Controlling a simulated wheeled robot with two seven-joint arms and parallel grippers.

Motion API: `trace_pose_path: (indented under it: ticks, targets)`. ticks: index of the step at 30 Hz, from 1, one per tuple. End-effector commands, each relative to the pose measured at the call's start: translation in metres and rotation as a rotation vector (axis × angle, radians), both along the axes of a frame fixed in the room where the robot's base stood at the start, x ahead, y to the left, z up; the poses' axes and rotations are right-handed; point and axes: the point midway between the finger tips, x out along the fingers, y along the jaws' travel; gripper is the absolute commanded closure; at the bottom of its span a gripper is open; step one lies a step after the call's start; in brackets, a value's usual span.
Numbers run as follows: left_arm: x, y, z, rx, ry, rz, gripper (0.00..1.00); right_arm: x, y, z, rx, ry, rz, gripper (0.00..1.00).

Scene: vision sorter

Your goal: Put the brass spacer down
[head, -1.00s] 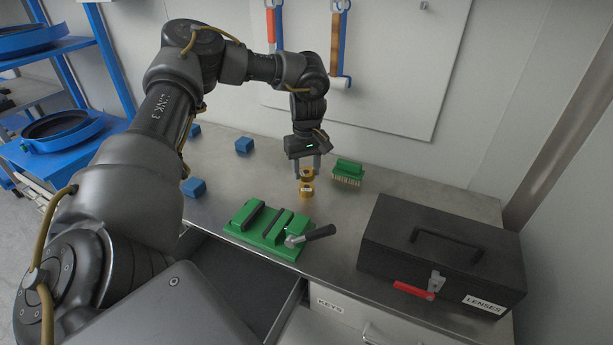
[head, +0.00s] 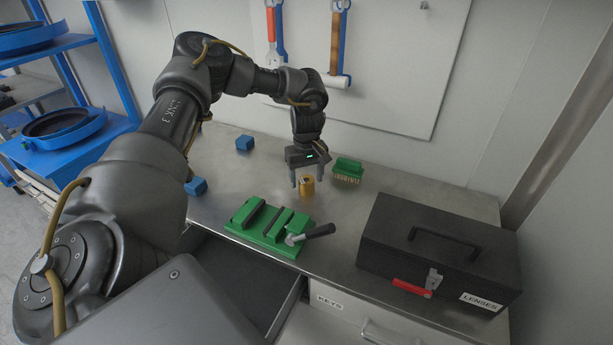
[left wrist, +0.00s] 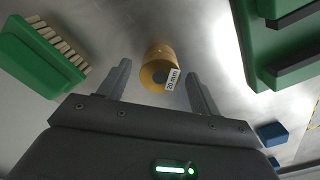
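The brass spacer (head: 307,187) stands upright on the metal bench, between the green vise and the green brush. In the left wrist view the spacer (left wrist: 157,59) shows a "20 mm" label and a dark hole in its end. My left gripper (head: 306,176) is open just above it, one finger to each side. In the left wrist view the open fingers of my left gripper (left wrist: 161,77) have clear gaps to the spacer on both sides. My right gripper is not in view.
A green vise (head: 270,226) with a dark handle stands in front. The green brush (head: 348,169) is close on the right. A black "LENSES" toolbox (head: 440,250) fills the bench's right. Blue blocks (head: 196,186) lie left. An open drawer (head: 235,277) is below.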

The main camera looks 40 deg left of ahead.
Motion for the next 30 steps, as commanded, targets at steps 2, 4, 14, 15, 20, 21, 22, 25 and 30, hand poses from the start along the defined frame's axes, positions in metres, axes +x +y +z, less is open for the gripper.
trace_pose_path:
  ticks: [2, 4, 14, 15, 20, 21, 22, 25, 30]
  targets:
    - [0.0, 0.0, 0.0, 0.0, 0.0, 0.0, 0.36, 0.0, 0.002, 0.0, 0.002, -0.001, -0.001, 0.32]
    - [0.0, 0.0, 0.0, 0.0, 0.0, 0.0, 0.36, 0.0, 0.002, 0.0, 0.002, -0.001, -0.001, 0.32]
    - [0.002, 0.0, 0.04, 0.002, -0.005, -0.001, 0.36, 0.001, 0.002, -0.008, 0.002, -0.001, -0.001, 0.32]
    - [0.002, 0.0, 0.049, 0.0, -0.006, -0.001, 0.36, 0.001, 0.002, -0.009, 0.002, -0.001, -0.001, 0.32]
    - [0.001, 0.0, 0.085, 0.002, -0.005, -0.001, 0.36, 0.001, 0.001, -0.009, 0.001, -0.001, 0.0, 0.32]
    - [0.001, 0.0, 0.092, 0.003, -0.004, -0.001, 0.36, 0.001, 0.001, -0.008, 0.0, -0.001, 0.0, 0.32]
    - [0.001, 0.0, 0.097, 0.002, -0.003, -0.001, 0.36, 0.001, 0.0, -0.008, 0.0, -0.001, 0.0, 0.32]
    - [0.001, 0.0, 0.111, 0.001, -0.002, -0.001, 0.36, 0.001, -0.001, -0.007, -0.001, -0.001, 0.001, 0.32]
    - [0.0, 0.0, 0.122, 0.0, 0.0, 0.0, 0.36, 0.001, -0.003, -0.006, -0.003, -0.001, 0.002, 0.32]
